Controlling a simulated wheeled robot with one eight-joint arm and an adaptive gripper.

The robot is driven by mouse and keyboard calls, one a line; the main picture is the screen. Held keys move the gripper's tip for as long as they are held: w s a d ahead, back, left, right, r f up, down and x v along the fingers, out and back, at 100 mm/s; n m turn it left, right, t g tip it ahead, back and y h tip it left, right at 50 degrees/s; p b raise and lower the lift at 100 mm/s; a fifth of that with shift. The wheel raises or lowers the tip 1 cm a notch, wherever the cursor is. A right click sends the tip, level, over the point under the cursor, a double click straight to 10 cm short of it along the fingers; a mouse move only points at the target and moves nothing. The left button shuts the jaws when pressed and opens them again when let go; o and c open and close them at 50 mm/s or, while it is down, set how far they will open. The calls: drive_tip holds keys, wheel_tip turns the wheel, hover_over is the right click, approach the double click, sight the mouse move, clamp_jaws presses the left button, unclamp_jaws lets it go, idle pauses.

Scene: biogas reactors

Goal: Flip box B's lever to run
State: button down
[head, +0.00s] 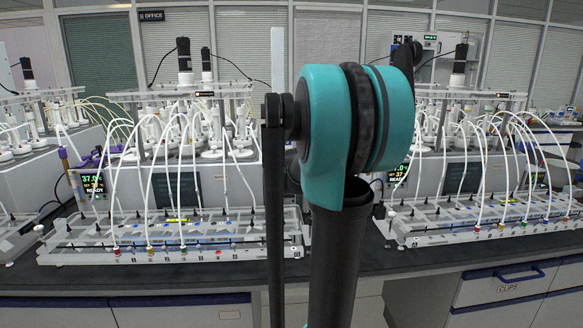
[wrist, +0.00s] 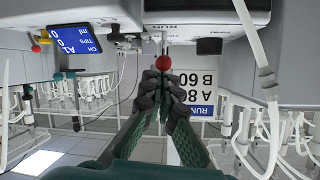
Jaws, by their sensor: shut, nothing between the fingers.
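In the wrist view, which looks upside down, a small lever with a red ball knob (wrist: 162,62) sticks out from the grey box face (wrist: 215,18). The word RUN is printed on that face beside the lever. My gripper (wrist: 165,84) is shut and empty, with its dark fingertips right by the knob. I cannot tell whether they touch it. No letter naming this box is readable. In the head view my own arm fills the middle, and neither gripper nor lever is visible there.
The wrist view shows a blue display (wrist: 80,38), a sign with A 80, B 60 and RUN (wrist: 195,88), and white tubing (wrist: 262,80) at the right. In the head view, racks with tubes (head: 170,240) crowd the dark bench (head: 190,272).

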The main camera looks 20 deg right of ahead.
drive_tip(key=shift+r, duration=0.1)
drive_tip(key=r, duration=0.1)
drive_tip(key=w+d+r, duration=0.1)
drive_tip(key=r, duration=0.1)
drive_tip(key=shift+w+d+r, duration=0.1)
drive_tip(key=shift+w+d, duration=0.15)
drive_tip(key=shift+d, duration=0.05)
drive_tip(key=f+v, duration=0.1)
drive_tip(key=v, duration=0.8)
drive_tip(key=shift+s+a, duration=0.25)
drive_tip(key=shift+s, duration=0.2)
